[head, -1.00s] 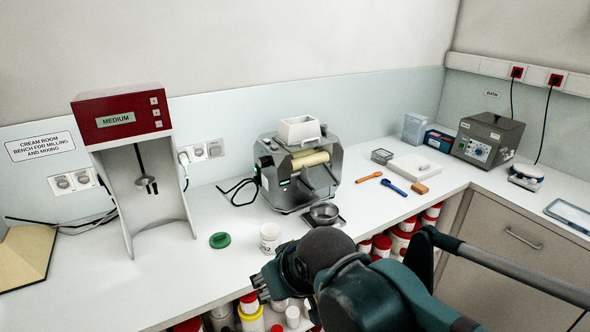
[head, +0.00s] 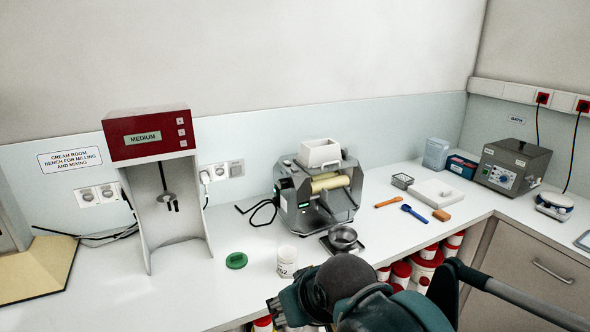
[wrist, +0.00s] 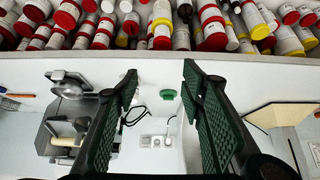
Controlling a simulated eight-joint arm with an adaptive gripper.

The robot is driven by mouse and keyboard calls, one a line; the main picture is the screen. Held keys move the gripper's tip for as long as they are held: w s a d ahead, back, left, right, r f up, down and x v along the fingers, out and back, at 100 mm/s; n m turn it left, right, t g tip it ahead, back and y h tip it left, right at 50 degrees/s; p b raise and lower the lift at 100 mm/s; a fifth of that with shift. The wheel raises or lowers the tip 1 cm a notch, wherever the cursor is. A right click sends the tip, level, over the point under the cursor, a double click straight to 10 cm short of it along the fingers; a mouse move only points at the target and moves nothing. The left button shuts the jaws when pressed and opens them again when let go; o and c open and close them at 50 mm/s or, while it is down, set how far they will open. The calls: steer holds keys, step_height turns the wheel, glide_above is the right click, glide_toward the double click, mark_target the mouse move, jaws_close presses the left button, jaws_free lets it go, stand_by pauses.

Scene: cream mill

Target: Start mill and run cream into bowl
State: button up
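The grey three-roller mill (head: 297,217) stands on the bench with a white hopper (head: 320,152) on top and cream-coloured rollers. A small green patch shows on its left side; I cannot tell whether the rollers turn. The metal bowl (head: 343,234) sits on a dark plate in front of the mill; its contents cannot be made out. In the wrist view the mill (wrist: 45,138) and bowl (wrist: 68,82) are at left. My gripper (wrist: 160,76) is open and empty there, its fingers wide apart, left of the mill and bowl as the head view sees them. My arm partly hides it in the head view.
A white jar (head: 287,261) and green lid (head: 236,260) are on the bench left of the bowl. A red-topped mixer (head: 147,135) stands further left. Several jars (wrist: 160,25) fill the shelf below.

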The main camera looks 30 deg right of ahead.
jaws_close()
stand_by(1.3)
